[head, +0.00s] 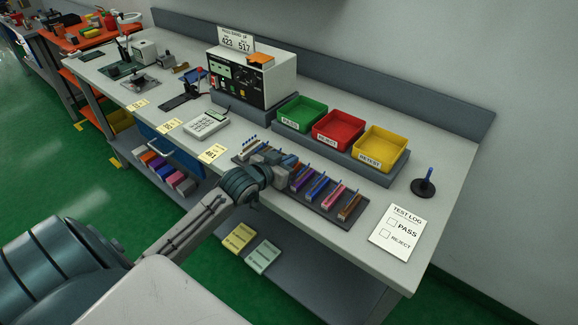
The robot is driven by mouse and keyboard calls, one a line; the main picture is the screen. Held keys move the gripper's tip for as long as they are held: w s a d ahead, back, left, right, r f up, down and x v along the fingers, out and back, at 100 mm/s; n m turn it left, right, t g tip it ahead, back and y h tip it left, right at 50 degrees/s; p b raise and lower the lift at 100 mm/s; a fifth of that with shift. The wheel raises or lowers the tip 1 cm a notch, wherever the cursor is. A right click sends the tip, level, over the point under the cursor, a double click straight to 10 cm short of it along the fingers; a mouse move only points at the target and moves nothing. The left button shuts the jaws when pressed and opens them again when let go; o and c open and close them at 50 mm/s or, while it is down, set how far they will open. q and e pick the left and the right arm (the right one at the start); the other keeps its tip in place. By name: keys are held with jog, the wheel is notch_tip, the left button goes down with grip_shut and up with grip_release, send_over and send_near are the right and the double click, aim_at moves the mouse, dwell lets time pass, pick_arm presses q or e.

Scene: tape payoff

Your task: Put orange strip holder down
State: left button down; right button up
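A dark rack (331,208) lies on the bench near its front edge, with several coloured strip holders in it, among them blue, purple, pink and brown ones. My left gripper (284,162) is over the left part of the rack, low among the strip holders. A small patch of orange shows close to its fingertips; I cannot tell whether it is the orange strip holder or whether the fingers hold it. The fingers and wrist hide that part of the rack. My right gripper is out of view.
Green (302,113), red (338,130) and yellow (380,148) bins stand behind the rack. A tester (250,78) with an orange piece on top stands further left. A test log sheet (398,232) and a black stand (423,187) are at the right. Bare bench lies between rack and sheet.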

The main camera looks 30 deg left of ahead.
pick_arm(q)
jog(key=shift+r, duration=0.15)
notch_tip(320, 180, up, 4)
jog(key=shift+f+b, duration=0.25)
jog(key=shift+b, duration=0.35)
jog(key=s+d, duration=0.1)
jog(key=s, duration=0.6)
jog(key=s+d+r+b, duration=0.1)
jog(key=s+d, duration=0.1)
jog(key=s, duration=0.6)
jog(key=shift+s+d+r, duration=0.15)
jog(key=shift+s+d, duration=0.1)
